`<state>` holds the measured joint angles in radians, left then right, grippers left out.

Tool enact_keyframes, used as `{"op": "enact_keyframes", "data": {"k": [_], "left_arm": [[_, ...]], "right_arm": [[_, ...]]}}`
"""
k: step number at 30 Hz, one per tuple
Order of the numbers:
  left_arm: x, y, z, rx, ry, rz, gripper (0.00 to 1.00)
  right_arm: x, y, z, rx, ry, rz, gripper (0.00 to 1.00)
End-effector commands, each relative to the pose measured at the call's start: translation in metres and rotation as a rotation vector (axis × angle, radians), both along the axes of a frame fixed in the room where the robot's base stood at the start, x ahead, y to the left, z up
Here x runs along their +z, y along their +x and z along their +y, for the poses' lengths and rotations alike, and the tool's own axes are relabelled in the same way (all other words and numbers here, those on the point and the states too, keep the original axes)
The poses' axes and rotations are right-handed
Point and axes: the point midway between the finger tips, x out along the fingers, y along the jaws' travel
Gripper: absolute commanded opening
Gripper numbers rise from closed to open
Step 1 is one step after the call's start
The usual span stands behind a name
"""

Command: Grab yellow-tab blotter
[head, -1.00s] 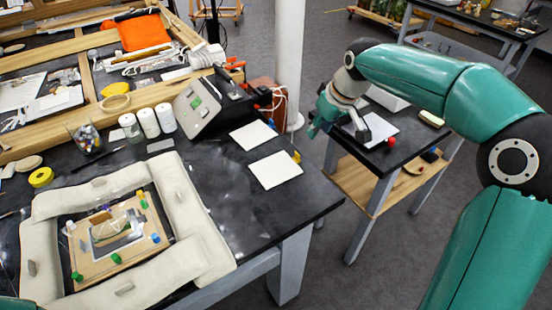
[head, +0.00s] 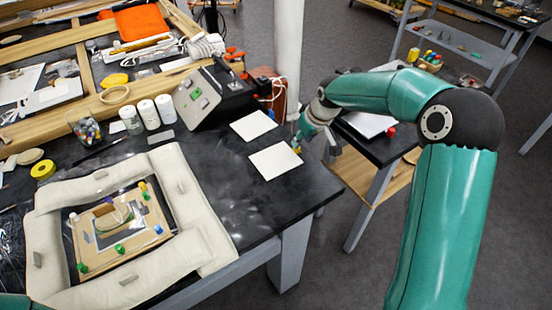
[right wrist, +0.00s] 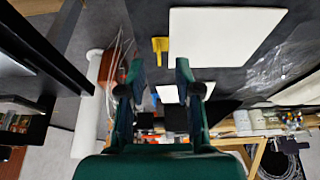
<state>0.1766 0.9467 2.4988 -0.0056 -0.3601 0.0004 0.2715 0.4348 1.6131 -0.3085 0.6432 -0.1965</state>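The yellow-tab blotter is a flat white square lying on the dark table near its right edge in the head view (head: 274,161). It also shows large at the top of the right wrist view (right wrist: 225,40), with its yellow tab (right wrist: 160,47) at its left side. My right gripper (head: 299,146) is beside the tab end of the blotter. In the right wrist view my right gripper (right wrist: 160,72) is open and empty, and the tab shows between and beyond its fingers. My left gripper is out of view.
A second white blotter (head: 253,125) lies behind, with a blue tab in the wrist view (right wrist: 155,98). A grey-and-black device (head: 205,100), white jars (head: 148,117) and a cushioned frame (head: 205,225) stand further left. A white pole (head: 288,50) rises behind my gripper.

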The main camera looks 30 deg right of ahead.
Motion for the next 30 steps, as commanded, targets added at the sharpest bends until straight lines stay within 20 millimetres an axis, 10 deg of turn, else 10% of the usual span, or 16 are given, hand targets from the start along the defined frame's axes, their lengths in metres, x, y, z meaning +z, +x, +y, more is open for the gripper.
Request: {"op": "enact_keyframes", "data": {"k": [17,23,30], "left_arm": [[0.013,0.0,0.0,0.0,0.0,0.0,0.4],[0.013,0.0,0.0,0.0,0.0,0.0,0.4],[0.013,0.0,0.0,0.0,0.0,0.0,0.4]], "right_arm": [[-0.038,0.02,0.0,-0.002,0.001,0.001,0.33],[-0.038,0.02,0.0,-0.001,0.0,0.001,0.0],[-0.037,0.02,0.0,-0.001,0.0,0.001,0.0]]}}
